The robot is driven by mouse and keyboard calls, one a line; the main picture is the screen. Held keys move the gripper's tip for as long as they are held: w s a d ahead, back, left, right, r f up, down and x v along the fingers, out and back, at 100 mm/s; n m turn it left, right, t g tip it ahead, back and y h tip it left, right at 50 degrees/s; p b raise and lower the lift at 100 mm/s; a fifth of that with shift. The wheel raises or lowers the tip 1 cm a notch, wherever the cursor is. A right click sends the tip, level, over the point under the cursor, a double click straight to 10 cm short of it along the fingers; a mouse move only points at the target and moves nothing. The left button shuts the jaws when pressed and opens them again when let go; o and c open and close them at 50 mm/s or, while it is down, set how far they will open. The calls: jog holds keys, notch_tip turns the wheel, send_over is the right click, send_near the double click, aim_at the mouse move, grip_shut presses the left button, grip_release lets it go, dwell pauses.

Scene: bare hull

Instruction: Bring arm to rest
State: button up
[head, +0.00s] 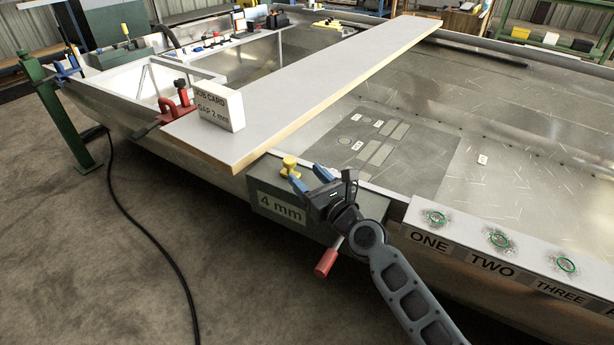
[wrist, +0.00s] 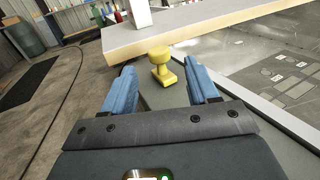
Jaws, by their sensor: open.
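My gripper (head: 309,179) is at the near edge of the hull, above the green box marked 4 mm (head: 276,207). Its two blue fingers are apart in the wrist view (wrist: 162,88), with nothing between the tips that they touch. A yellow knobbed piece (head: 289,165) stands upright on the green box, just beyond the fingertips. In the wrist view the yellow piece (wrist: 161,66) shows ahead, centred between the fingers. My arm reaches in from the lower right.
A long plank (head: 300,85) lies across the hull, close beyond the yellow piece, with a job card block (head: 220,108) on it. A red clamp (head: 176,104) sits left. A ledge labelled ONE, TWO, THREE (head: 466,232) is right. The floor at left is mostly clear.

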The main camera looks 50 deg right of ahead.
dwell(0.3)
jog(key=s+a+f+n, duration=0.1)
jog(key=s+a+n, duration=0.2)
jog(key=n, duration=0.1)
jog(key=s+a+f+n+y, duration=0.1)
jog(key=s+a+n, duration=0.2)
jog(key=s, duration=0.1)
jog(key=s+a+f+n+g, duration=0.1)
jog(key=s+a+n, duration=0.1)
jog(key=s+n, duration=0.1)
jog(key=shift+s+a+f+n+y, duration=0.2)
jog(key=shift+s+a+n+y, duration=0.15)
jog(key=shift+n, duration=0.45)
jog(key=s+a+r+n+y, duration=0.25)
jog(key=s+a+n, duration=0.25)
jog(key=s+n, duration=0.4)
jog(key=s+a+r+n+g+y, duration=0.1)
jog(key=s+a+r+n, duration=0.4)
jog(key=n, duration=0.5)
jog(key=s+a+r+n+y, duration=0.1)
jog(key=s+a+r+n, duration=0.3)
jog(key=s+n, duration=0.55)
notch_tip(320, 180, up, 13)
jog(key=w+p, duration=0.1)
jog(key=p, duration=1.3)
jog(key=shift+a, duration=0.35)
jog(key=shift+w+f, duration=0.1)
jog(key=shift+f, duration=0.05)
